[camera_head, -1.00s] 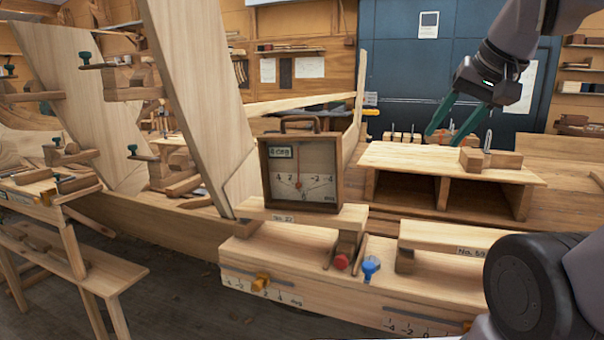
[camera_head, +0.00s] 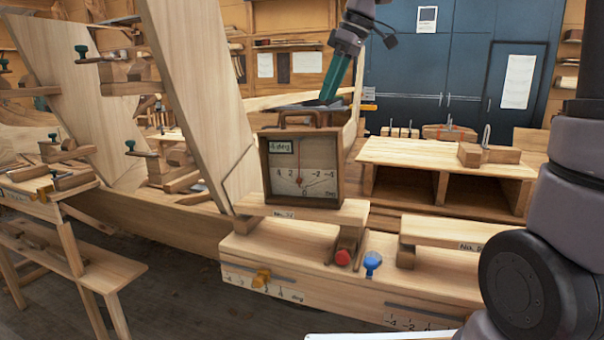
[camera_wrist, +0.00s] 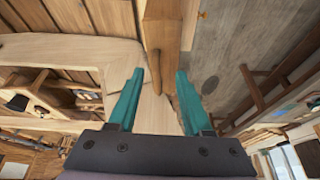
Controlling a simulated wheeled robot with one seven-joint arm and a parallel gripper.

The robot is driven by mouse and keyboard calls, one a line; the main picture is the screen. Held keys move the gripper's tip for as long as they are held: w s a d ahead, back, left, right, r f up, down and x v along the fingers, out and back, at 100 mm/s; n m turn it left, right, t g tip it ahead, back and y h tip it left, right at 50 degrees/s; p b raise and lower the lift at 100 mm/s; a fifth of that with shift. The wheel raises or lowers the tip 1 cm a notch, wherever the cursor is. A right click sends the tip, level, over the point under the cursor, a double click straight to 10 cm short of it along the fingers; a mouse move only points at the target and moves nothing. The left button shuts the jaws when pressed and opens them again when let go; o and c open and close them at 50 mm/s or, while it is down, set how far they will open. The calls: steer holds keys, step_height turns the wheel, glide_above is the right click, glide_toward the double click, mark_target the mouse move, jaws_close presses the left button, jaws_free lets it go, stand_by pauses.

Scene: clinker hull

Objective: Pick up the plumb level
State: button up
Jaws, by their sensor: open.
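The plumb level is a square wooden box (camera_head: 301,170) with a pale dial, a red needle and a carrying handle (camera_head: 299,117) on top. It stands upright on a wooden block on the bench at the middle of the head view. My gripper (camera_head: 327,98), with teal fingers, points down above and slightly right of the handle, apart from it as far as I can tell. In the wrist view my gripper (camera_wrist: 160,72) is open, with nothing held between its fingers. I cannot tell for sure which wooden part there belongs to the level.
A tall slanted plank (camera_head: 195,90) rises close left of the level. A red knob (camera_head: 343,257) and a blue knob (camera_head: 372,262) sit on the bench front. A wooden shelf box (camera_head: 445,155) stands to the right. A second wooden block (camera_head: 440,232) lies at the lower right.

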mark_target(311, 112)
steer(key=shift+w+a+f+n, duration=0.15)
steer(key=shift+w+a+n, duration=0.2)
steer(key=shift+a, duration=0.2)
steer(key=shift+w+a+f+n, duration=0.1)
steer(key=shift+w+a+n, duration=0.2)
steer(key=shift+a, duration=0.25)
steer(key=x, duration=0.5)
steer(key=shift+s+a+f, duration=0.1)
steer(key=x, duration=0.5)
steer(key=shift+w+a, duration=0.1)
steer(key=shift+w, duration=0.15)
jaws_close()
